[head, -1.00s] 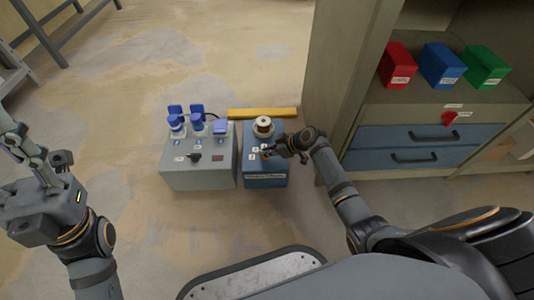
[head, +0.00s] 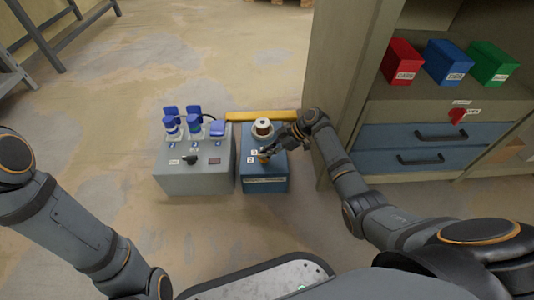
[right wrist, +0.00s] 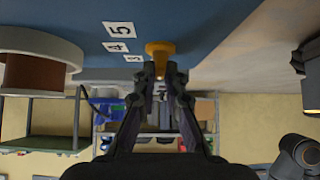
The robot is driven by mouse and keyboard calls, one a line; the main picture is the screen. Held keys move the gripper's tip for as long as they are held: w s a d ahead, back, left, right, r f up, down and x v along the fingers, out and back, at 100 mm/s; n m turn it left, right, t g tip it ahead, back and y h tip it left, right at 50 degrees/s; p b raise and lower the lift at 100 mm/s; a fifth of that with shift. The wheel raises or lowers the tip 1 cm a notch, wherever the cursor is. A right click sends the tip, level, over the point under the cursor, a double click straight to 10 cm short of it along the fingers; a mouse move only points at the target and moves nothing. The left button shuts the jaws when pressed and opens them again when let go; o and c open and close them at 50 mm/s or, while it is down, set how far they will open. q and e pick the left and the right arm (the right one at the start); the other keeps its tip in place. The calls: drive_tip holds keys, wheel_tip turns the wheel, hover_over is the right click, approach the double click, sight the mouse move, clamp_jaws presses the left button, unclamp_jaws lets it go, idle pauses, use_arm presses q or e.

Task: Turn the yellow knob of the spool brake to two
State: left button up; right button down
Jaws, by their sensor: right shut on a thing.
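The spool brake is a blue box (head: 265,173) on the floor, with a white-flanged spool (head: 263,128) on its top and small white number labels (head: 251,159) beside the knob. The yellow knob (head: 263,159) is mostly covered by my right gripper (head: 267,152) in the head view. In the right wrist view the yellow knob (right wrist: 160,47) stands out from the blue face. My right gripper (right wrist: 160,70) is shut on it at the fingertips. Which label the knob points at is not clear. My left gripper is out of view.
A grey box (head: 195,178) with blue plugs and a black knob (head: 190,160) stands close on the left. A yellow bar (head: 262,116) lies behind. A cabinet with blue drawers (head: 415,140) and coloured boxes stands right. The floor at left is open.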

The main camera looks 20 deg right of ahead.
drive_tip(key=c, duration=1.4)
unclamp_jaws()
wheel_tip(320, 180, up, 10)
drive_tip(key=shift+f, duration=0.1)
